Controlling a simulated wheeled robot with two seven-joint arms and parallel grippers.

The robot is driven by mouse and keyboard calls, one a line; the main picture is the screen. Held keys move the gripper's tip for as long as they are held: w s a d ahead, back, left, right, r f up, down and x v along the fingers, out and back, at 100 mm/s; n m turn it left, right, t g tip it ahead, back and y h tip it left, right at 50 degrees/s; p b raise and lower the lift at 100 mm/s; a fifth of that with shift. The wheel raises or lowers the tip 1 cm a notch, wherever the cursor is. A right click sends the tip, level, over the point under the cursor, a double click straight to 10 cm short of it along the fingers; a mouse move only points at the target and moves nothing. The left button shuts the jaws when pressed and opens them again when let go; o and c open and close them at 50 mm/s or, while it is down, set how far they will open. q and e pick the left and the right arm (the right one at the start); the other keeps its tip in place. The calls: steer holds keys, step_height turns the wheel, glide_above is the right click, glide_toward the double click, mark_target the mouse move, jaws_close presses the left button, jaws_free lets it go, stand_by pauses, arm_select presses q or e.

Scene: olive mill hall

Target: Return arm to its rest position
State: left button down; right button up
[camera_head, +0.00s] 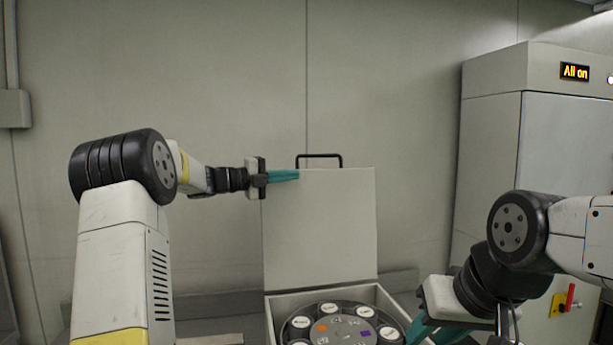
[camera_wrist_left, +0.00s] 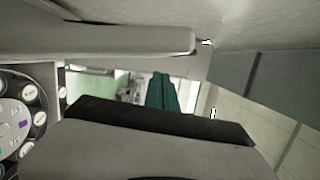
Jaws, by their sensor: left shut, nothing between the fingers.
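My left gripper (camera_head: 298,174) is at the upper left corner of the raised lid (camera_head: 318,230) of a pale box, a little below and left of the lid's black handle (camera_head: 320,157). Its teal fingers are together with nothing between them. They also show closed in the left wrist view (camera_wrist_left: 163,92). I cannot tell whether the fingers touch the lid. My right gripper (camera_head: 432,332) is low at the right front corner of the box. Its teal fingers are partly cut off by the frame's bottom edge, so their opening is unclear.
The open box (camera_head: 386,300) holds a round dark carousel (camera_head: 343,330) with several white-topped containers around it. A tall grey cabinet (camera_head: 490,150) with an "All on" display (camera_head: 575,72) stands at the right.

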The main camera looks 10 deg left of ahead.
arm_select(q)
steer(key=s+d+f+m+g+y, duration=0.1)
steer(key=s+d+f+m+y, duration=0.1)
steer(key=s+m, duration=0.5)
steer(key=s+d+f+m+g+y, duration=0.2)
steer(key=s+f+m, duration=0.1)
steer(key=s+m, duration=0.4)
steer(key=s+d+f+m+g+y, duration=0.1)
steer(key=s+d+f+m+y, duration=0.1)
steer(key=s+m, duration=0.5)
steer(key=s+a+f+m+y, duration=0.3)
steer(key=s+f+m, duration=0.2)
steer(key=s+m, duration=0.5)
steer(key=s+a+f+m+y, duration=0.3)
steer(key=s+f+m+y, duration=0.1)
steer(key=s+m, duration=0.6)
steer(key=shift+s+a+f+m+t, duration=0.15)
steer(key=shift+a+f+m+t, duration=0.2)
steer(key=shift+f+m, duration=0.45)
steer(key=shift+f, duration=0.1)
